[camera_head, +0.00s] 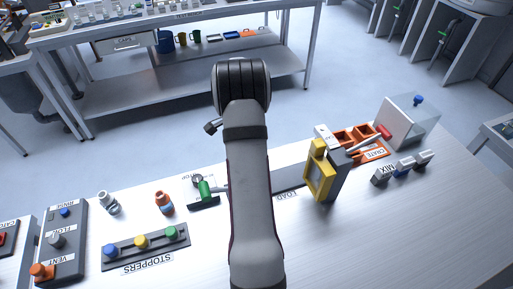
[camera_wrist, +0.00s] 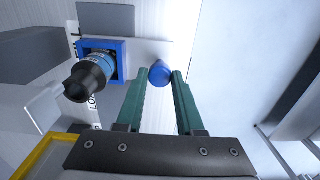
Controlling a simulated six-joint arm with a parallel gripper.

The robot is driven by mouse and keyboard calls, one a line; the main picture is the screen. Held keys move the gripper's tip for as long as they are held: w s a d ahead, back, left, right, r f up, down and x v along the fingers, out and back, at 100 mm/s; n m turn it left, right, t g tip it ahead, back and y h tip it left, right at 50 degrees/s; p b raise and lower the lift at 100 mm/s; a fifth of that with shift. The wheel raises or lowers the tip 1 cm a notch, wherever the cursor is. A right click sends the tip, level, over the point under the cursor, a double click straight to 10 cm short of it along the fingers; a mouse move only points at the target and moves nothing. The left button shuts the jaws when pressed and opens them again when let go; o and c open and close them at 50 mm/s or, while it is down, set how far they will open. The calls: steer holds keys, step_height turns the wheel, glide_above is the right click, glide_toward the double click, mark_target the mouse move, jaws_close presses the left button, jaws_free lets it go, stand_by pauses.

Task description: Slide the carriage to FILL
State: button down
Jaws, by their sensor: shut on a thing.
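In the wrist view, my gripper (camera_wrist: 159,76) has its two green fingers shut on a round blue knob (camera_wrist: 160,71). The knob sits beside the blue square carriage (camera_wrist: 122,48), close to its right side. A bottle (camera_wrist: 98,66) with a black cap stands in the carriage. Part of a LOAD label (camera_wrist: 92,103) shows below the carriage. In the head view, my arm hides the gripper and carriage; the LOAD label (camera_head: 286,196) lies on the bench by a grey track (camera_head: 289,176). I cannot make out a FILL label.
The front right of the bench is clear.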

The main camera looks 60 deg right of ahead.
steer(key=shift+w+a, duration=0.75)
steer(key=shift+a, duration=0.05)
steer(key=c, duration=0.5)
jaws_free()
steer(key=shift+c, duration=0.2)
steer(key=shift+d, duration=0.1)
step_height(320, 180, up, 16)
steer(key=shift+f, duration=0.1)
